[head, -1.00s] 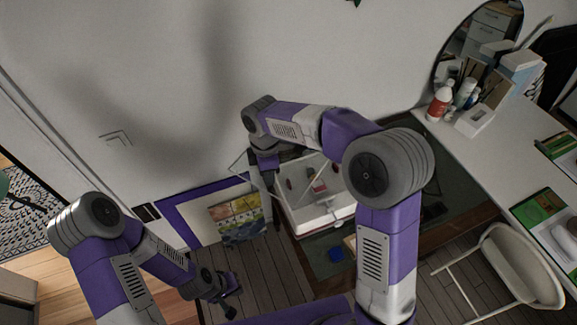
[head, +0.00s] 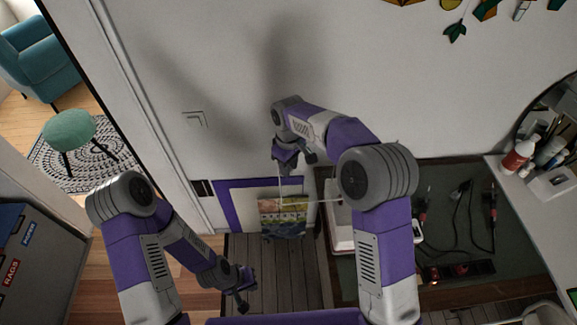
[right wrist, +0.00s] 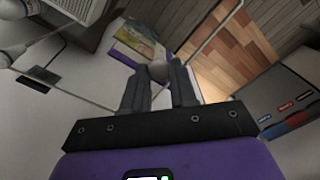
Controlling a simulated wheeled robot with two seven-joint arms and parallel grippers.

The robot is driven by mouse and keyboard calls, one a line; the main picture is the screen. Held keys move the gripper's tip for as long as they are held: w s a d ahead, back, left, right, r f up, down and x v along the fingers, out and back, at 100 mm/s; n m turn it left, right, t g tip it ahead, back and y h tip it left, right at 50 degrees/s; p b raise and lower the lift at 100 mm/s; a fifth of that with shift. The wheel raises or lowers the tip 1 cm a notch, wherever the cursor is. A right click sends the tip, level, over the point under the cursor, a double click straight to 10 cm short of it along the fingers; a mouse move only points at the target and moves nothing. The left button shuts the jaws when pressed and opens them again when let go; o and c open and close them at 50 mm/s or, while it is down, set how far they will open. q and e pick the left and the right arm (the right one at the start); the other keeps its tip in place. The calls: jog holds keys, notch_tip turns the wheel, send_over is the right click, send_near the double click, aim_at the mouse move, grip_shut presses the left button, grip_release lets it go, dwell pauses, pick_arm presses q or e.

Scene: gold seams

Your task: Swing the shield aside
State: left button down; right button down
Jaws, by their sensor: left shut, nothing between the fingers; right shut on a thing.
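The shield (head: 281,187) shows as a clear panel with a thin pale edge, low beside the wall. One edge runs down from my right gripper (head: 290,161) and another runs right toward a white box. In the right wrist view its pale edge (right wrist: 212,36) crosses the picture, and a round grey knob (right wrist: 157,70) sits between the fingertips. My right gripper is shut on this knob. Most of the clear pane is hard to make out. My left gripper (head: 246,291) is shut and empty, low over the floor, apart from the shield.
The white box (head: 343,238) stands right of the shield, partly hidden by my right arm. A dark green surface (head: 450,205) with cables and red-handled tools lies right of it. A colourful picture (head: 284,217) is behind the shield. Plank floor (head: 255,255) is free in front.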

dwell(0.3)
jog(key=c, duration=0.9)
grip_release()
notch_tip(320, 180, up, 8)
jog(key=shift+f, duration=0.2)
